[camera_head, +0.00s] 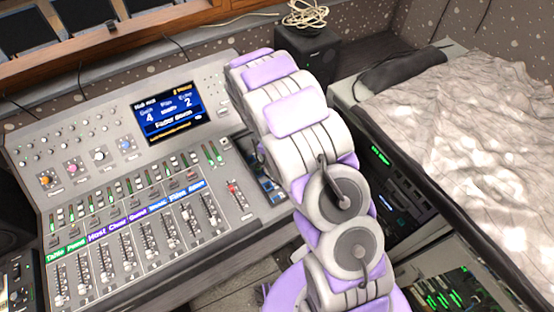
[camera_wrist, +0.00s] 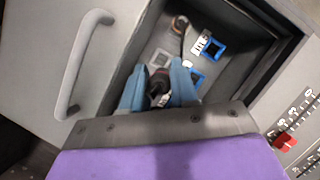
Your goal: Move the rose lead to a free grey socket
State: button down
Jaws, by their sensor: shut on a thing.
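My gripper (camera_wrist: 158,92) shows in the wrist view with two blue fingers reaching into a dark recessed bay (camera_wrist: 222,82). The fingers are shut on a dark plug with a pale tag (camera_wrist: 159,77). I cannot make out a rose colour on it, and its lower end is partly hidden between the fingers. Light grey square sockets lie just beyond the fingers, one at the left (camera_wrist: 138,61) and one in the middle (camera_wrist: 160,57). Two blue-framed sockets, an upper (camera_wrist: 214,46) and a lower (camera_wrist: 196,76), are to the right. In the head view my arm hides the gripper.
Another plug with a brownish end (camera_wrist: 180,22) stands at the back of the bay. A grey handle (camera_wrist: 88,65) is left of it. The mixing console (camera_head: 125,165) has a lit screen (camera_head: 168,113) and faders. A rack (camera_head: 385,165) stands right of my arm.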

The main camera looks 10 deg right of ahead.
jog(key=shift+s+d+f+n+b, duration=0.1)
jog(key=shift+d+f+n+b, duration=0.1)
jog(key=shift+f+b, duration=0.3)
jog(key=shift+d+f+n+b, duration=0.2)
jog(key=shift+f+b, duration=0.1)
jog(key=shift+f, duration=0.35)
jog(key=shift+s+d+f+n+b, duration=0.1)
jog(key=shift+d+f+n+b, duration=0.1)
jog(key=shift+f+b, duration=0.3)
jog(key=shift+d+f+b, duration=0.15)
jog(key=shift+f+b, duration=0.25)
jog(key=shift+f, duration=0.35)
jog(key=shift+d+f+b, duration=0.1)
jog(key=shift+f+b, duration=0.3)
jog(key=shift+f, duration=0.6)
jog(key=shift+a, duration=0.2)
jog(key=shift+d, duration=0.2)
jog(key=shift+f+p, duration=0.8)
jog(key=shift+p, duration=1.05)
dwell(2.3)
